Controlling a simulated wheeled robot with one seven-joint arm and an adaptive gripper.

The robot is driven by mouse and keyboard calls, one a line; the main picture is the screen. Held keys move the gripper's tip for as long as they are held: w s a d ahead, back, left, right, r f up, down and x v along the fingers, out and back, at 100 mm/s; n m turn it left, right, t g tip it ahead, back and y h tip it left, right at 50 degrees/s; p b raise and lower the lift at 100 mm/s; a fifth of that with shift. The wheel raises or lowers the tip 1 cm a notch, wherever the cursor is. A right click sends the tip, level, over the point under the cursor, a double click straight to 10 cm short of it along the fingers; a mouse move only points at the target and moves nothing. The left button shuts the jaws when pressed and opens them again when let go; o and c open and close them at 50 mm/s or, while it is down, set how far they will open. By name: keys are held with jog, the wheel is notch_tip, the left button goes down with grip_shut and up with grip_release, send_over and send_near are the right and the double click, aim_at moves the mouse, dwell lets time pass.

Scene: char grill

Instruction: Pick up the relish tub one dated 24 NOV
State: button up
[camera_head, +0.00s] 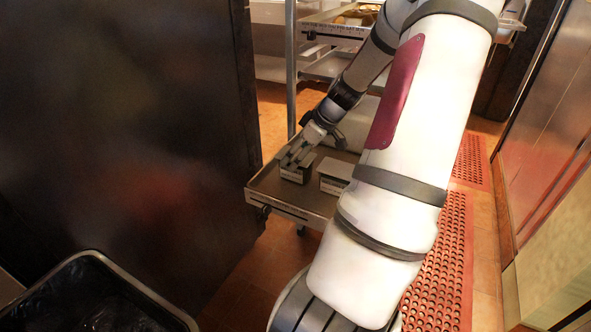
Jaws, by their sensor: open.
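My arm reaches down to the low shelf of a rolling rack, and my gripper (292,158) is open at a small dark tub with a pale label band (298,174). The fingers are over or beside the top of this tub; I cannot tell whether they touch it. A second tub (336,177) with a white label stands just to its right, partly hidden by my arm. The label writing is too small to read, so I cannot tell which one is dated 24 NOV.
The low shelf (288,208) has a raised rim. A dark panel (125,120) stands close on the left. A lined bin (105,268) is at lower left. A red perforated mat (440,270) lies on the tiled floor at right. Upper shelves (335,30) hang above the tubs.

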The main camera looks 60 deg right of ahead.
jog(key=shift+b+x, duration=1.2)
jog(key=shift+x, duration=1.4)
jog(key=shift+d, duration=0.1)
jog(key=shift+f, duration=0.25)
jog(key=c, duration=1.5)
